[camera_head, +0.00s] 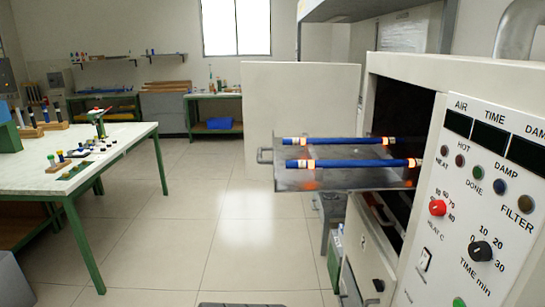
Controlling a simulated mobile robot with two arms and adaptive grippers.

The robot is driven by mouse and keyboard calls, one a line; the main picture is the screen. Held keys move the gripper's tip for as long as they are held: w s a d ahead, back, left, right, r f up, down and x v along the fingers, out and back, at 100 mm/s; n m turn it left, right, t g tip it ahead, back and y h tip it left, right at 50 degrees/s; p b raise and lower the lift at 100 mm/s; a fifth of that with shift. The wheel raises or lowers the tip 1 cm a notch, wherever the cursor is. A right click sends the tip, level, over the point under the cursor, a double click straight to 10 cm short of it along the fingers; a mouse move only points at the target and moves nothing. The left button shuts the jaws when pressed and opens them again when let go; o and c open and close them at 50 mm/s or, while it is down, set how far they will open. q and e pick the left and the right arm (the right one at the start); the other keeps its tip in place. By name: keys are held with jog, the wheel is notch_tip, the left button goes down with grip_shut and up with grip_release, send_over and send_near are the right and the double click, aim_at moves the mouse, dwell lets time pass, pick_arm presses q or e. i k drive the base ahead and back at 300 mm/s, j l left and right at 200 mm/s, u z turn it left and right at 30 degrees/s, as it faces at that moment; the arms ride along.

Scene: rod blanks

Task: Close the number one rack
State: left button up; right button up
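A second handle (383,207) shows lower in the dark opening, apparently of another rack pushed in. Neither of my grippers is in view.
A pale door panel (300,100) stands open behind the rack. The control panel (485,190) with knobs is at right. A white-topped table (110,165) with green legs and small items stands left. The tiled floor (200,220) between is clear.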

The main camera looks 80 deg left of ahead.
aim_at(285, 179)
jog(key=k+j+u, duration=0.1)
jog(key=k+u, duration=0.2)
jog(key=u, duration=0.15)
jog(key=k+j+u, duration=0.25)
jog(key=u, duration=1.4)
jog(key=k+j, duration=0.05)
